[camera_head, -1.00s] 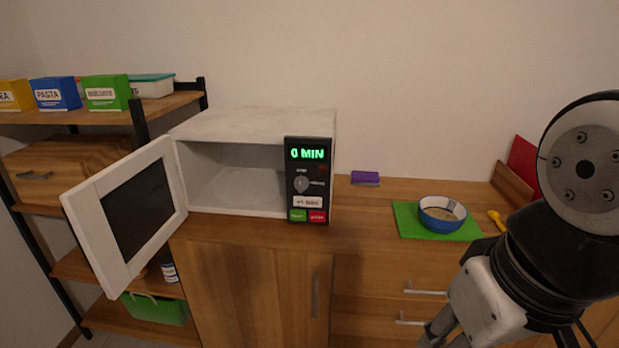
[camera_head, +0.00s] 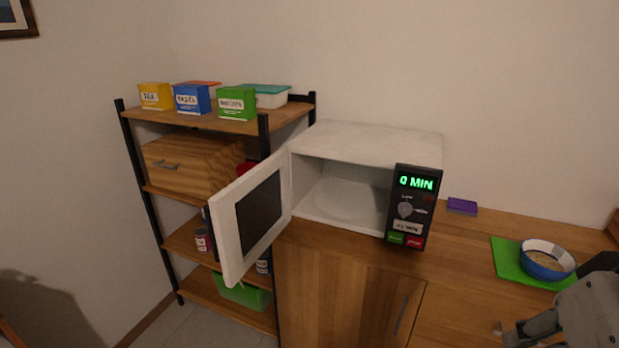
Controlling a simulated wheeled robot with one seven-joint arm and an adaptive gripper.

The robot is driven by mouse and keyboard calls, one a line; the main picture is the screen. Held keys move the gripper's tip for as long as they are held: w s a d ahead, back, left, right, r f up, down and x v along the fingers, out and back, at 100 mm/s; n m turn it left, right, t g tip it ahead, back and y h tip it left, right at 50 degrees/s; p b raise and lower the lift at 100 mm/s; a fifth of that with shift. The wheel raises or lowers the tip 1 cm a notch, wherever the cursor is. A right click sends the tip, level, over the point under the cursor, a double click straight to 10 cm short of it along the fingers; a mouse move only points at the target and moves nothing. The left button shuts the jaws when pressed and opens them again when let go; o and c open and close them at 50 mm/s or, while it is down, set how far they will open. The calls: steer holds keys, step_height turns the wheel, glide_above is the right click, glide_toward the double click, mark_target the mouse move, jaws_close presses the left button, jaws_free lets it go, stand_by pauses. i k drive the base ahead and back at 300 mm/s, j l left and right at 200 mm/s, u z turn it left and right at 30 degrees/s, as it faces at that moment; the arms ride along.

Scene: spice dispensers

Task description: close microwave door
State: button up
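The white microwave (camera_head: 372,143) stands on the wooden counter, with a dark control panel (camera_head: 413,207) reading "0 MIN" in green. Its door (camera_head: 228,238) is wide open, swung out to the left past the counter's edge, in front of the shelf. The cavity looks empty apart from a pale plate on its floor. My gripper (camera_head: 512,333) is at the lower right, in front of the counter and far from the door. Its fingers are partly visible and seem empty; how far apart they are is unclear.
A blue-and-white bowl (camera_head: 547,260) sits on a green mat (camera_head: 507,257) at the right. A purple sponge (camera_head: 462,206) lies behind the microwave's right side. A shelf (camera_head: 185,119) with several boxes stands left. Floor at the lower left is open.

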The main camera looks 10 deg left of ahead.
mark_target(242, 219)
steer(key=j+z, duration=0.5)
steer(key=j, duration=2.85)
steer(key=k, duration=0.1)
